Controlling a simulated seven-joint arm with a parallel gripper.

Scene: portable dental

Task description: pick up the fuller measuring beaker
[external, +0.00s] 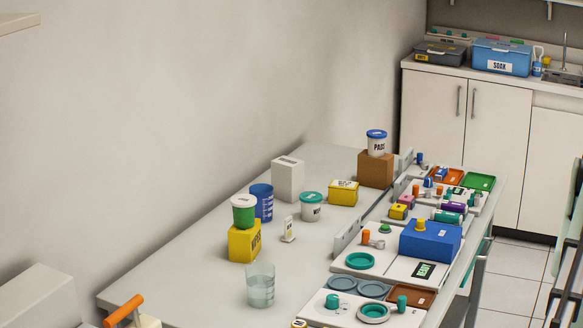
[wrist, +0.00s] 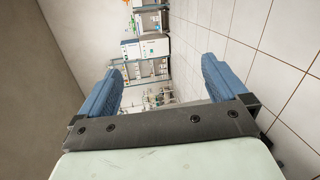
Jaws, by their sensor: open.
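A clear measuring beaker (external: 260,287) stands upright near the front of the pale table in the external view, with liquid in its lower part. I can make out no second clear beaker to compare its level with. My gripper (wrist: 162,66) shows in the wrist view with its two blue fingers wide apart and nothing between them. My gripper does not show in the external view, so I cannot tell its distance from the beaker. No beaker shows in the wrist view.
Trays with a blue box (external: 430,241) line the right side. Table left of the beaker is clear.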

